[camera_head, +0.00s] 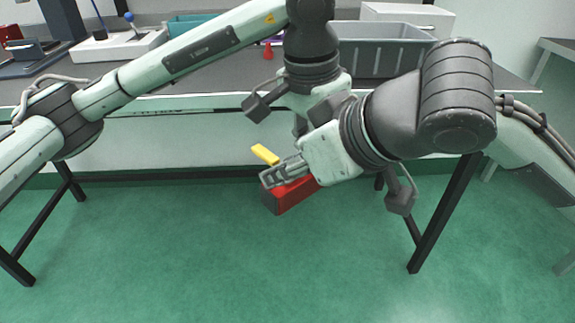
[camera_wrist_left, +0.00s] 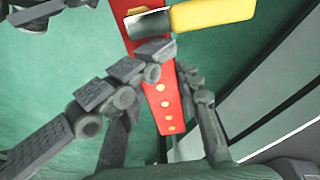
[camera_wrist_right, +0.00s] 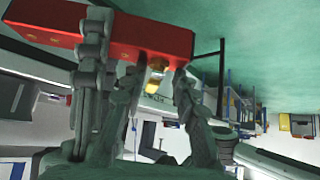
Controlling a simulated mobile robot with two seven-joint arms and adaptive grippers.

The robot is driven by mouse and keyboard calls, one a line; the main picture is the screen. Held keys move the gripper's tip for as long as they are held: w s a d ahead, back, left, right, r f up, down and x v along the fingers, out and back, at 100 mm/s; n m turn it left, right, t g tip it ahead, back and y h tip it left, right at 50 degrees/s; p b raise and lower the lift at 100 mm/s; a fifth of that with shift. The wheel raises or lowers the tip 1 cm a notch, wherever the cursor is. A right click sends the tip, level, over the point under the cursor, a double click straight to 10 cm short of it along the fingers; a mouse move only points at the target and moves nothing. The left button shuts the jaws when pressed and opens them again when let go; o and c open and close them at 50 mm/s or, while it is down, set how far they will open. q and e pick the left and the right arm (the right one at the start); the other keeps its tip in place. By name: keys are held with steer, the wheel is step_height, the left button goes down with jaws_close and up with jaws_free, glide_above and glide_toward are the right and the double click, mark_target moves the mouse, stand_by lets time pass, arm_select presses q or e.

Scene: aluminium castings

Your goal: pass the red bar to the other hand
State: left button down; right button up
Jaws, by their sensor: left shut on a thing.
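The red bar (camera_head: 293,196) is in mid-air in front of the table, partly hidden by my right gripper. In the left wrist view the bar (camera_wrist_left: 163,105), with a row of yellow dots, passes between the fingers of my left gripper (camera_wrist_left: 178,68), which is shut on it. My right gripper (camera_head: 284,172) is at the bar. In the right wrist view its fingers (camera_wrist_right: 138,55) stand apart, one crossing in front of the bar (camera_wrist_right: 145,35), the other near its end. I cannot tell whether they touch it.
A yellow piece with a metal end (camera_head: 265,155) shows beside the bar, also in the left wrist view (camera_wrist_left: 215,13). The table (camera_head: 200,100) behind holds a grey crate (camera_head: 385,50) and a small red cone (camera_head: 268,52). My wrists are close together. The green floor below is clear.

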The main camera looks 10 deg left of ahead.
steer(key=shift+c, duration=0.2)
arm_select(q)
steer(key=shift+r, duration=0.1)
arm_select(e)
jaws_close()
arm_select(q)
steer(key=c, duration=1)
jaws_free()
